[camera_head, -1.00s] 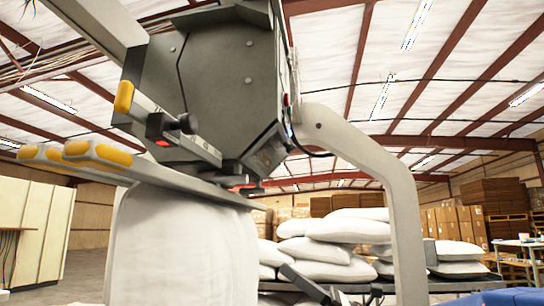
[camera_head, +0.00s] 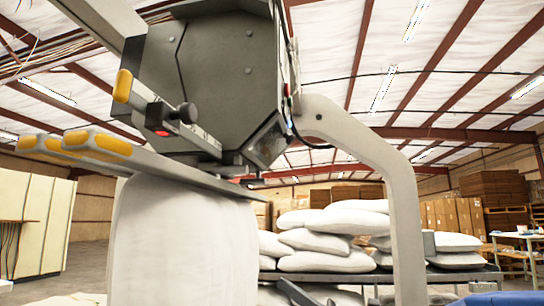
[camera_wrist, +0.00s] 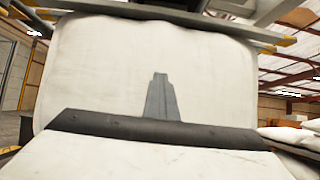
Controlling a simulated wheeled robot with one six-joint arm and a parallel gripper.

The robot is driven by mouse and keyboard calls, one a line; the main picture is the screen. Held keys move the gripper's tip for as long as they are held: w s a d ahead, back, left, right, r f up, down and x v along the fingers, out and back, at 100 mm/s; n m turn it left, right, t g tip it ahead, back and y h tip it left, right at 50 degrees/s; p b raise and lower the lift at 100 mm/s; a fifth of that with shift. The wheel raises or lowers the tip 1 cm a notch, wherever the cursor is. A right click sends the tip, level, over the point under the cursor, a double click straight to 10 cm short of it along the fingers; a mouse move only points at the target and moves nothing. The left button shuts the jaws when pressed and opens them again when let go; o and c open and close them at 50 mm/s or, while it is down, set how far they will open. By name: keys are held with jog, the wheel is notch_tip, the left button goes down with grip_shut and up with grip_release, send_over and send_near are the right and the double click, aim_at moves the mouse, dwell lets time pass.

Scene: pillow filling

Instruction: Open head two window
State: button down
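A grey filling-machine head (camera_head: 215,80) hangs at the upper middle of the head view. A small dark glossy panel (camera_head: 268,145) sits on its lower right; I cannot tell whether this is the window. No open window shows. A white pillow cover (camera_head: 185,240) hangs below the head, under a flat grey bar with yellow-tipped ends (camera_head: 100,145). In the wrist view the white cover (camera_wrist: 100,70) fills the background. My gripper shows there as a grey tapered part (camera_wrist: 161,98) above a dark bar; two separate fingertips cannot be made out. It appears apart from the machine head.
A curved grey frame arm (camera_head: 390,180) stands right of the head. Stacked white pillows (camera_head: 325,262) lie on a rack behind. Cardboard boxes (camera_head: 455,215) and a white table (camera_head: 515,237) are farther right. Pale cabinets (camera_head: 35,220) stand at the left.

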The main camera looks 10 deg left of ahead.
jog(key=shift+a+f, duration=0.2)
jog(key=shift+f, duration=1.65)
jog(key=c, duration=1.4)
grip_release()
jog(key=shift+o, duration=0.2)
jog(key=shift+d, duration=0.1)
jog(key=v, duration=0.9)
jog(key=shift+d+f, duration=0.25)
jog(key=shift+f, duration=0.1)
jog(key=shift+s, duration=0.1)
